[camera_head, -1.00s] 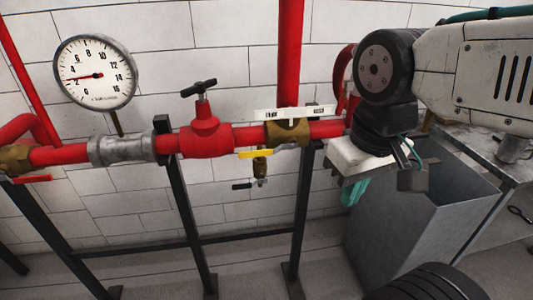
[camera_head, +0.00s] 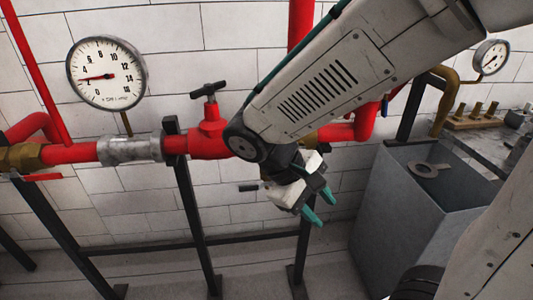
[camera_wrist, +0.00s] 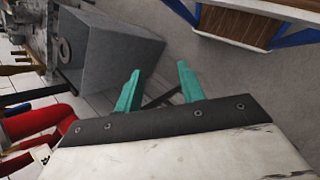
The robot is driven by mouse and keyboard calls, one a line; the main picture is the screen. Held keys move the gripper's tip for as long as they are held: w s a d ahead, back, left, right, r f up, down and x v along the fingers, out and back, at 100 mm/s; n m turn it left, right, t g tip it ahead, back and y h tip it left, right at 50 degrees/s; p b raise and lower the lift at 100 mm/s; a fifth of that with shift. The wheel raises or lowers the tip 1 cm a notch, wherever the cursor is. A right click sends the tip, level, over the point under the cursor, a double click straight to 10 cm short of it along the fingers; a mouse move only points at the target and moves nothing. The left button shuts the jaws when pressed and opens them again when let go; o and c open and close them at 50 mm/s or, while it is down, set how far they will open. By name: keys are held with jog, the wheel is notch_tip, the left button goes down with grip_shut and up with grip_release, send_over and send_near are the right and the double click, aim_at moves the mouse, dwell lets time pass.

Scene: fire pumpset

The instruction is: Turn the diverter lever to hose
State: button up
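The diverter's yellow lever and its label plate are hidden behind my arm in the head view. A bit of brass (camera_head: 309,138) shows beside the arm on the red pipe (camera_head: 338,133), probably part of the diverter valve. My gripper (camera_head: 321,206) hangs in front of and below the pipe line, teal fingers pointing down and right. In the wrist view my gripper (camera_wrist: 158,72) has its two fingers apart with nothing between them. The red pipe (camera_wrist: 35,122) is at the lower left there, off to the side of the fingers. The lever cannot be made out.
A red valve with a black T-handle (camera_head: 209,91) stands left of my arm. A pressure gauge (camera_head: 106,73) is further left. A grey open bin (camera_head: 415,205) stands right of the gripper, a bench (camera_head: 470,143) behind it. Black frame posts (camera_head: 195,215) stand below the pipe.

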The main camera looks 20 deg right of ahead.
jog(key=w+a+f+n+t+h, duration=0.1)
jog(key=w+a+t+h, duration=0.4)
jog(key=w, duration=0.5)
jog(key=w+a+f+n+t+h, duration=0.1)
jog(key=w+a+t+h, duration=0.25)
jog(key=w+t, duration=0.45)
jog(key=x, duration=0.8)
jog(key=shift+w+a+g, duration=0.3)
jog(key=shift+w, duration=0.05)
grip_shut()
